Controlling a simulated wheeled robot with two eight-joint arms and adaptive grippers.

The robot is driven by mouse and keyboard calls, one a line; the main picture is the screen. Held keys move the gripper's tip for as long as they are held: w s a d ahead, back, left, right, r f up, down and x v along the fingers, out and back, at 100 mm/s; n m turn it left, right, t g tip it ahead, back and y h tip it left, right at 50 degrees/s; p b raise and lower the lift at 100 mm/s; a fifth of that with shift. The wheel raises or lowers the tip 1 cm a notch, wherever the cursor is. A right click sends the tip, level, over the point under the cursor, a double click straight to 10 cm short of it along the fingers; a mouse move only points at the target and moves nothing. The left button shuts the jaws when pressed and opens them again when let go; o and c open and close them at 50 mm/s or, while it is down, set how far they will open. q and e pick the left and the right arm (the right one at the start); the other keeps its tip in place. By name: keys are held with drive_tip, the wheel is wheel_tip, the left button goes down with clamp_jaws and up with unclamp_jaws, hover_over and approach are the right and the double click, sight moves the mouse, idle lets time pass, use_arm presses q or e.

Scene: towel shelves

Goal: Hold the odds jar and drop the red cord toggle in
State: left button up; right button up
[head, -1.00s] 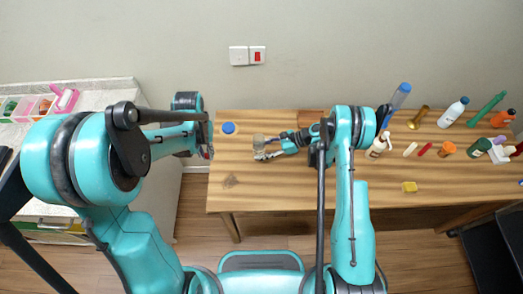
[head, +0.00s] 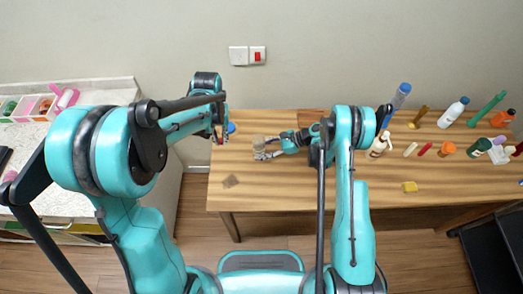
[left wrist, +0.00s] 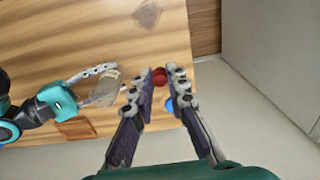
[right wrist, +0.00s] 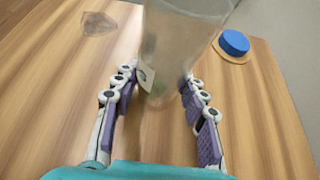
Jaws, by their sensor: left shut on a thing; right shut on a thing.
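The odds jar (right wrist: 178,45) is clear, with a pale label and something greenish low inside. It stands upright between the fingers of my right gripper (right wrist: 165,100), which is shut on it; in the head view the jar (head: 259,141) is at the left part of the table. The red cord toggle (left wrist: 159,77) is held between the fingertips of my left gripper (left wrist: 160,78), which is shut on it. In the head view my left gripper (head: 221,136) is left of the jar, apart from it, by the table's left edge. The toggle is too small to make out there.
A blue lid (right wrist: 235,42) lies on the table (head: 270,185) left of the jar, partly behind my left gripper in the head view. Several bottles and small items, including a yellow block (head: 410,187), stand at the right. The front middle is clear.

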use_arm(q)
drive_tip(key=w+d+r, duration=0.3)
drive_tip(key=d, duration=0.3)
drive_tip(key=w+d+r, duration=0.2)
drive_tip(key=w+d, duration=0.1)
drive_tip(key=d, duration=0.2)
drive_tip(key=shift+s+d+f, duration=0.1)
drive_tip(key=shift+s+f, duration=0.05)
drive_tip(key=shift+f, duration=1.3)
drive_tip(key=shift+s+d+f, duration=0.1)
drive_tip(key=shift+f, duration=1.3)
drive_tip(key=o, duration=0.8)
drive_tip(key=shift+c, duration=0.2)
wheel_tip(320, 180, up, 12)
